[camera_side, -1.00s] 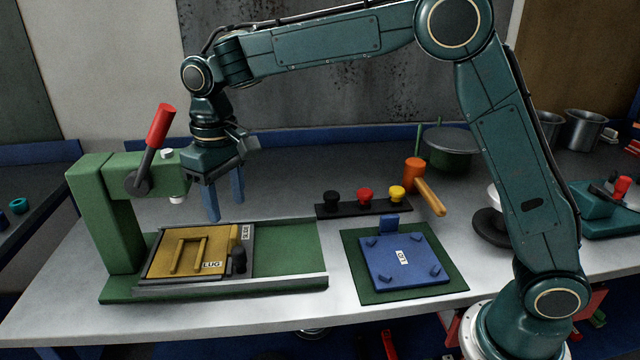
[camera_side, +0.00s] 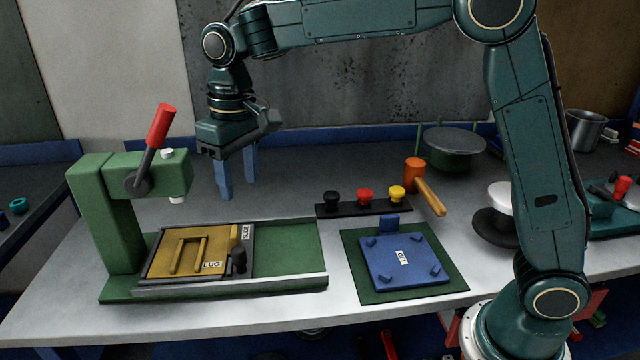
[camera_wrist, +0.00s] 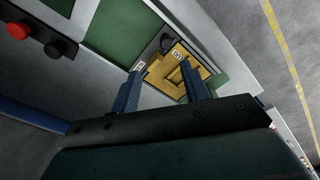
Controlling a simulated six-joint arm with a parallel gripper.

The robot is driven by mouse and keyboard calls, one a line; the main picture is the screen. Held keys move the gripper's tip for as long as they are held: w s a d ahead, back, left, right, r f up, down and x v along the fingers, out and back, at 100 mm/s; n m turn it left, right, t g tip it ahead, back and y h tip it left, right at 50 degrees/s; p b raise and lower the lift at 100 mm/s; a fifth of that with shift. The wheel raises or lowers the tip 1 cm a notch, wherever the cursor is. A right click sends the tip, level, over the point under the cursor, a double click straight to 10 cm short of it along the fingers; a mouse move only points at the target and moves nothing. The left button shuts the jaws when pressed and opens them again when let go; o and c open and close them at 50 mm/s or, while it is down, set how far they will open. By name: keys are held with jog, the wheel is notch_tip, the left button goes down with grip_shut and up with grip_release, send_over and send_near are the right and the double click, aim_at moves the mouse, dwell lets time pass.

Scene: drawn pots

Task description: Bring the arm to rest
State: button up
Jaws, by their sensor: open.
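My gripper (camera_side: 238,178) is open and empty, held above the table behind the green press. Its two blue fingers point down and stand apart. In the wrist view my gripper (camera_wrist: 165,92) shows both fingers spread, with the yellow block (camera_wrist: 178,68) beyond them. In the side view the yellow block (camera_side: 188,254), labelled LUG, sits in a dark frame on the press's green bed (camera_side: 290,250). The press (camera_side: 105,210) has a red-handled lever (camera_side: 159,125) that stands raised and tilted. My gripper touches none of these.
A blue plate (camera_side: 404,262) lies on a green mat (camera_side: 365,292) to the right. The table's front strip (camera_side: 230,323) is clear.

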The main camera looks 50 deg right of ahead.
jog(key=s+d+r+t, duration=0.1)
jog(key=s+d+r, duration=0.3)
jog(key=s+d, duration=0.25)
jog(key=s+d+f+t, duration=0.1)
jog(key=s+d, duration=0.3)
jog(key=s, duration=0.6)
jog(key=s+d+f+m+t, duration=0.1)
jog(key=s+d+f+t, duration=0.1)
jog(key=s, duration=0.9)
jog(key=shift+d+f+m+t, duration=0.15)
jog(key=shift+d+m+t, duration=0.25)
jog(key=shift+d, duration=0.6)
